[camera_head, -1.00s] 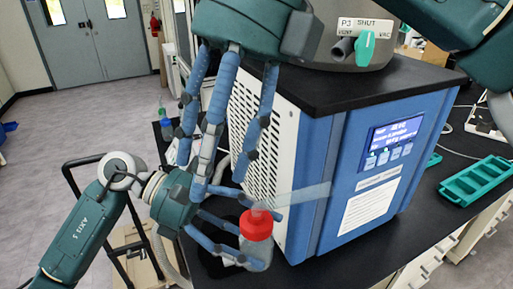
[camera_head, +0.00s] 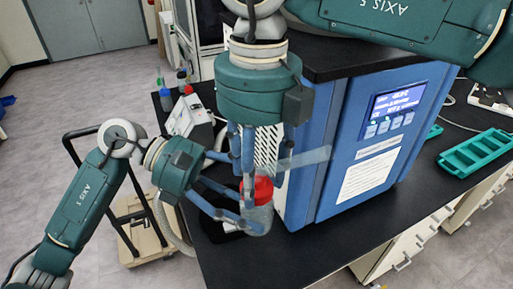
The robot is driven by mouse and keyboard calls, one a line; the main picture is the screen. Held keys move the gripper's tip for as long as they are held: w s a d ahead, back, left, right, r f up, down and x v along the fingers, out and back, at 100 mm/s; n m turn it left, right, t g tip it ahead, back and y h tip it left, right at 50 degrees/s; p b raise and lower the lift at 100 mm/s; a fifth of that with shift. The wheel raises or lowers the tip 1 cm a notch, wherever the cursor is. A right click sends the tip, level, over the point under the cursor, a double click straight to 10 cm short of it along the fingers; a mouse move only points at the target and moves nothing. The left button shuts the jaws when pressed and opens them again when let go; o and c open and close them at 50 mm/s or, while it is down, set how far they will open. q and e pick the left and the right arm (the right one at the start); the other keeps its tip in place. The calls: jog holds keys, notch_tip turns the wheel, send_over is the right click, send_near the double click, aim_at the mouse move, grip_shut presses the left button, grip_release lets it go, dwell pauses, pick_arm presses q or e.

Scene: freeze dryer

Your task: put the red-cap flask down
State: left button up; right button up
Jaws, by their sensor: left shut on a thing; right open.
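The red-cap flask is a clear vessel (camera_head: 259,219) with a red cap (camera_head: 262,190), upright in front of the blue freeze dryer (camera_head: 335,165). My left gripper (camera_head: 250,220) comes in from the left and is shut on the flask's body. I cannot tell whether the flask's base touches the black bench (camera_head: 290,262). My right gripper (camera_head: 257,176) points down from above and is open. Its fingers hang around and behind the cap, hiding part of it; I cannot tell whether they touch it. A translucent bar (camera_head: 305,158) extends to the right from beside the cap.
A teal tray (camera_head: 480,165) lies on the bench at the right. A white device (camera_head: 190,118) and small bottles stand at the back left of the bench. A black-handled cart (camera_head: 135,225) stands on the floor at the left. The bench front is clear.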

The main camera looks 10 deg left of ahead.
jog(key=shift+f, duration=0.65)
jog(key=c, duration=1)
pick_arm(q)
jog(key=o, duration=1.3)
jog(key=shift+o, duration=0.2)
